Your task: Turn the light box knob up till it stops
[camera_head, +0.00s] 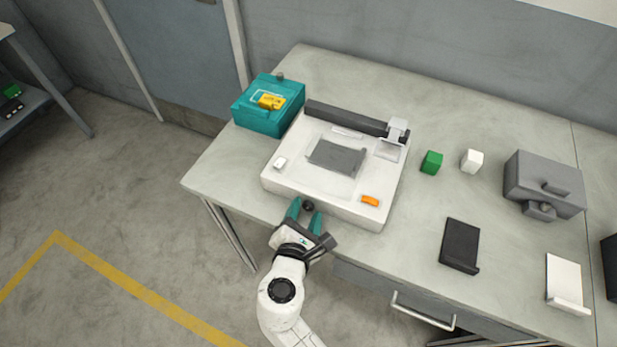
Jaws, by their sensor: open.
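The light box (285,186) is a white, low box on the grey bench, with a grey panel (337,157) on top and a dark bar along its back. A small dark round knob (308,206) sits at its front face, left of the middle. My gripper (306,209) is at the front of the light box, with its two teal fingers on either side of the knob. The fingers are apart. I cannot tell whether they touch the knob.
A teal box (262,122) with a yellow item (271,102) stands behind left. A green block (431,162) and a white block (472,161) stand right. A grey machine (544,183) and a black stand (460,246) are further right. A drawer handle (423,312) juts below.

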